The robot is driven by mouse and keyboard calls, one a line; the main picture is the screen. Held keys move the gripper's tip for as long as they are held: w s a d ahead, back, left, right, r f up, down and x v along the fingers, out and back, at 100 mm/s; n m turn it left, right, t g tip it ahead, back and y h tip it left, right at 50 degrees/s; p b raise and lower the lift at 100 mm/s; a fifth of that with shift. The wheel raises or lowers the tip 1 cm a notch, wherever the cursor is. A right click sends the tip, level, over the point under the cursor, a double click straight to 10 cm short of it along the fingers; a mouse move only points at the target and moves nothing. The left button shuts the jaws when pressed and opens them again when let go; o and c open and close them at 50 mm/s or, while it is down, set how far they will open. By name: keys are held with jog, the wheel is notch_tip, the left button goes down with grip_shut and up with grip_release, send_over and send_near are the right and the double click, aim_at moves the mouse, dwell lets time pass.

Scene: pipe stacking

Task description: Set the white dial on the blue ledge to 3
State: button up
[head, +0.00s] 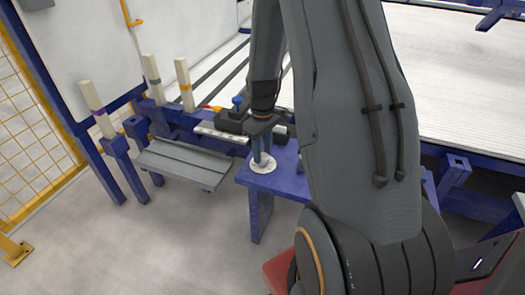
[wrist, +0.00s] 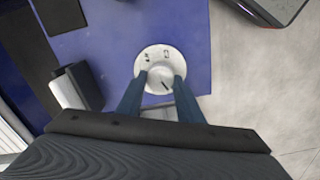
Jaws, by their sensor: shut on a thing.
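The white dial (wrist: 160,61) lies on the blue ledge (wrist: 191,30) in the wrist view, with dark markings on its face that are too small to read surely. A short dark line shows on its face near the fingers. My gripper (wrist: 160,82) has its two blue fingers on either side of the dial's middle, shut on its raised centre. In the head view my gripper (head: 263,158) points down onto the dial (head: 262,165), which sits on the blue ledge (head: 286,178). The dial's centre is partly hidden by the fingers.
A grey tray (head: 185,163) hangs left of the ledge. Several pale posts (head: 184,85) with coloured bands stand behind it. A black box-shaped part (wrist: 78,88) stands on the ledge close to my gripper. Open grey floor (head: 160,250) lies in front.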

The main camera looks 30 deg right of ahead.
aim_at(264, 156)
jog(key=m+p, duration=0.4)
jog(key=m, duration=0.1)
jog(key=shift+r+m, duration=0.1)
jog(key=shift+m, duration=0.3)
jog(key=m+p, duration=0.2)
jog(key=m, duration=0.3)
jog(key=shift+d+p, duration=0.1)
jog(key=shift+p, duration=0.3)
jog(key=m+p, duration=0.2)
jog(key=m, duration=0.4)
jog(key=shift+m, duration=0.4)
jog(key=m+p, duration=0.1)
jog(key=m, duration=0.4)
jog(key=shift+d, duration=0.1)
jog(key=o, duration=1.1)
jog(key=shift+s, duration=0.1)
jog(key=shift+c, duration=0.2)
jog(key=shift+r, duration=3.85)
